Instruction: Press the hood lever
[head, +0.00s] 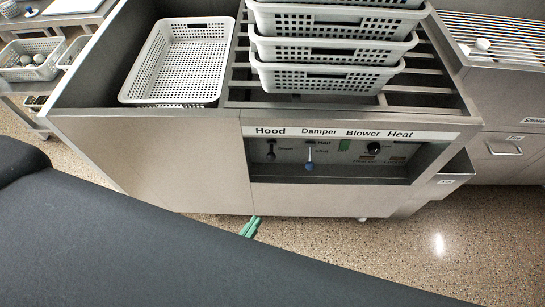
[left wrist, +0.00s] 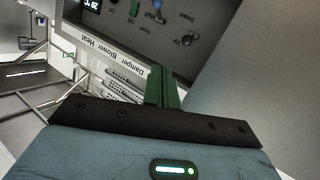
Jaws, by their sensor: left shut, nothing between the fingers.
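The hood lever (head: 271,155) is a small dark knob under the "Hood" label, at the left end of the recessed control panel. In the left wrist view the panel is upside down, and the dark hood lever (left wrist: 188,40) sits near the "Up" and "Down" labels. My left gripper (head: 250,227) shows its green fingertips low in front of the cabinet, below the panel. In the left wrist view its green fingers (left wrist: 163,88) are together, with nothing between them, apart from the lever. My right gripper is out of view.
The blue-tipped damper lever (head: 309,165) hangs right beside the hood lever. A dark heat knob (head: 375,148) is farther right. White perforated baskets (head: 330,75) are stacked on the rails above, and one white basket (head: 181,62) stands at left. Speckled floor (head: 420,235) is clear in front.

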